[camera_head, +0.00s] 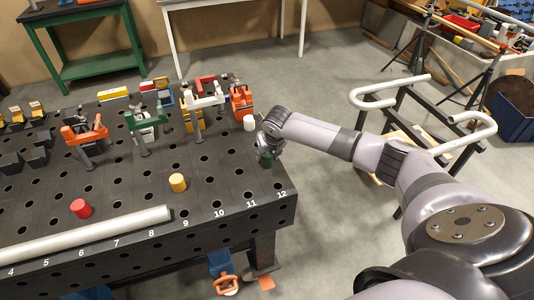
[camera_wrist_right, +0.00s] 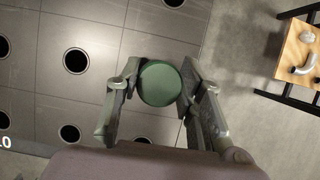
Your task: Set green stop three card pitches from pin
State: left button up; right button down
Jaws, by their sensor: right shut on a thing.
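My right gripper (camera_wrist_right: 158,88) is shut on the green stop (camera_wrist_right: 160,83), a short round cylinder seen from above between its two fingers. In the head view the green stop (camera_head: 266,160) shows only partly below the gripper, near the table's right edge. I cannot tell its height above the top. A red cylinder (camera_head: 81,208), a yellow cylinder (camera_head: 178,182) and a white cylinder (camera_head: 249,123) stand on the black perforated table (camera_head: 135,190). I cannot tell which thing is the pin, and I make out no card. My left gripper is not in view.
A pale tube (camera_head: 90,236) lies along the table's front edge, by printed numbers. Several clamps, including a red one (camera_head: 85,133) and an orange one (camera_head: 241,100), stand at the back. A black rack with bent white tubes (camera_head: 390,92) stands right of the table.

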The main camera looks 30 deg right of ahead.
jog(key=c, duration=1.1)
grip_release()
jog(key=shift+f, duration=0.1)
jog(key=shift+o, duration=0.5)
